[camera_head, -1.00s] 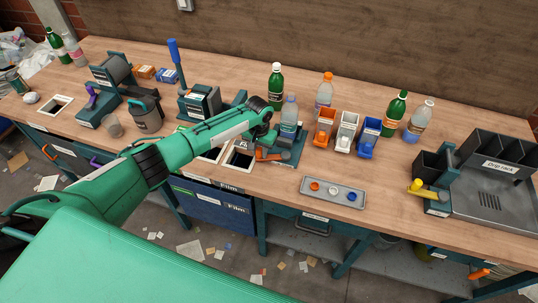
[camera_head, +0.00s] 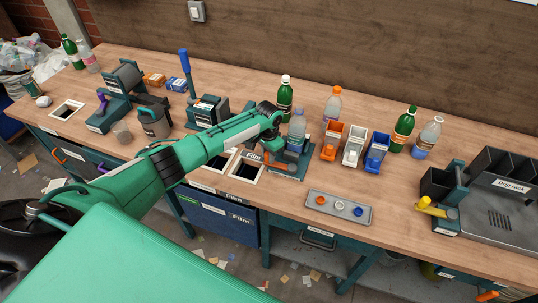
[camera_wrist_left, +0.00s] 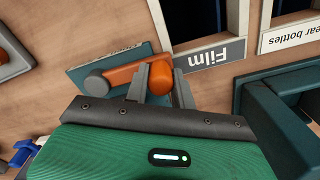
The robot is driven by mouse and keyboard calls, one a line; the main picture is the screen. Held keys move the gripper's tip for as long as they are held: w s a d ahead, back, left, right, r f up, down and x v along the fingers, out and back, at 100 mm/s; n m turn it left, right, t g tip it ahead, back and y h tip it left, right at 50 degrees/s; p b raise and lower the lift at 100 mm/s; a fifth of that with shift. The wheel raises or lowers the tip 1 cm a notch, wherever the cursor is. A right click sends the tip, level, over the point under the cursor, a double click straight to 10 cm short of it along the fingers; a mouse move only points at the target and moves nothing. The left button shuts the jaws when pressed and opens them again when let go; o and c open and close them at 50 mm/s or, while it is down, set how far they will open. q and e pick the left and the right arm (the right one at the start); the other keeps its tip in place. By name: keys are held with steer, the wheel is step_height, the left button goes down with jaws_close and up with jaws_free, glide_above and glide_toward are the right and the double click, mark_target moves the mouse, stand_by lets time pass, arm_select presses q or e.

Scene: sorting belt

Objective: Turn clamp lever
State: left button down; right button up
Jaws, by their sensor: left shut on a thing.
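The orange clamp lever (camera_wrist_left: 128,73) runs across a teal base plate (camera_wrist_left: 95,62) in the left wrist view. It leads from a round pivot to a rounded orange end. My left gripper (camera_wrist_left: 161,80) is shut on that end, with one grey finger on each side. In the head view the lever (camera_head: 284,157) shows only in part beside my left gripper (camera_head: 272,154). A clear bottle with a bluish cap (camera_head: 297,130) stands upright at the clamp, just behind the lever. My right gripper is out of view.
Openings labelled Film (camera_head: 246,168) lie left of the clamp. Orange, white and blue bins (camera_head: 352,148) and several bottles stand to its right and behind. A grey tray (camera_head: 338,211) with three caps lies in front. A drip rack (camera_head: 500,190) is at far right.

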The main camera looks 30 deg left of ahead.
arm_select(q)
steer(key=shift+w+r, duration=0.15)
steer(key=c, duration=1.2)
jaws_free()
steer(key=shift+o, duration=0.2)
step_height(320, 180, up, 14)
steer(key=b, duration=0.3)
steer(key=shift+f, duration=0.2)
